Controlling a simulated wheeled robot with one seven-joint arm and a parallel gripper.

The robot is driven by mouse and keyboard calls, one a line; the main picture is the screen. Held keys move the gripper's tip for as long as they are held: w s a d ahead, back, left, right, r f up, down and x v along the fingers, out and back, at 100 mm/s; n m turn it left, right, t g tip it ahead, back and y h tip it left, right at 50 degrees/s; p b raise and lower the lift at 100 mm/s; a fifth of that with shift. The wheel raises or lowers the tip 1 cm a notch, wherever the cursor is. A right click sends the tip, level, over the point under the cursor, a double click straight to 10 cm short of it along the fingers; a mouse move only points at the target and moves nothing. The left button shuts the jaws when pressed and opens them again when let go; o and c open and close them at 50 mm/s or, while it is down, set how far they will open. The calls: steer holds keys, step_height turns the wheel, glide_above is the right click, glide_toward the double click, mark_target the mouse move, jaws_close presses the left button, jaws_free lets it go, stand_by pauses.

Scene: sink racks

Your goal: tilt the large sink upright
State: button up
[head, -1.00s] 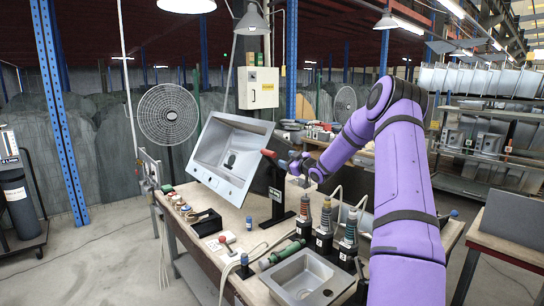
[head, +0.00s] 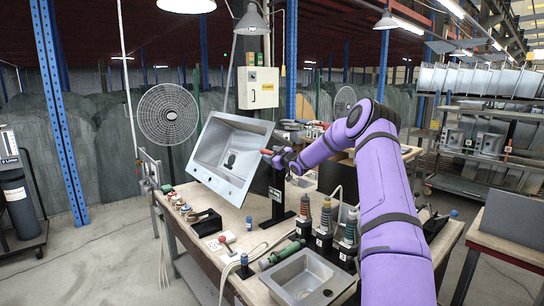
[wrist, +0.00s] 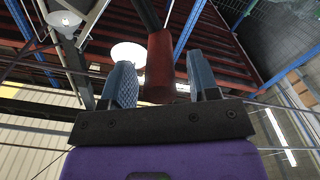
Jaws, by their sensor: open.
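The large metal sink (head: 205,150) leans tilted above the back of the workbench, its basin facing the front. A red handle (head: 266,152) sticks out by its right side, above a black stand (head: 278,190). My gripper (head: 279,157) is at the right of this handle. In the wrist view the blue-grey fingers of my gripper (wrist: 163,85) are apart, with the red handle (wrist: 160,62) between them. They do not look closed on it. The handle's join to the sink is not clear in either view.
A small sink (head: 300,278) lies at the bench's front. Several tools with coiled tops (head: 325,225) stand near my arm. Small parts and a black box (head: 205,222) lie on the left of the wooden bench top (head: 245,235). A fan (head: 168,115) stands behind.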

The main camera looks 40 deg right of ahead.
jaws_close()
steer(key=shift+a, duration=0.1)
steer(key=a+f+n, duration=0.4)
steer(key=a+f, duration=0.2)
steer(key=f, duration=0.2)
steer(key=shift+s+f, duration=0.15)
steer(key=shift+f, duration=0.15)
stand_by(0.5)
jaws_free()
steer(key=shift+d, duration=0.1)
